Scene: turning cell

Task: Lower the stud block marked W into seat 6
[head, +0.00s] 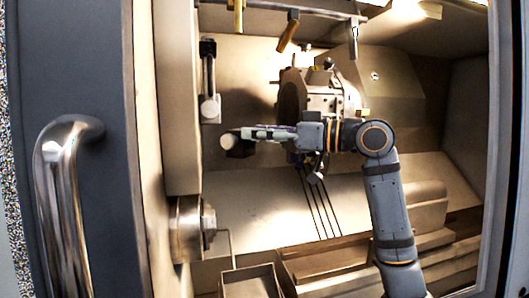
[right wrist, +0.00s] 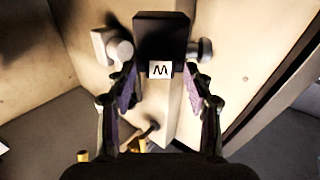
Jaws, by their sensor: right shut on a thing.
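My right gripper (head: 248,134) reaches in from the right inside the machine and points left. It is shut on a dark block (head: 238,149). In the right wrist view the block (right wrist: 162,30) sits between the fingertips of the gripper (right wrist: 160,78), with a white label on its near face. The label's letter looks like an upside-down W. The block is held in the air, left of the turret (head: 320,92) in the head view. I cannot make out seat 6 or any seat number. My left gripper is not in view.
A door with a metal handle (head: 60,170) stands at the left. A chuck-like metal part (head: 188,228) is at the lower left, and a bracket (head: 209,90) hangs on the wall above it. An open tray (head: 250,283) lies below. Yellow-handled tools (head: 289,32) hang from the top rail.

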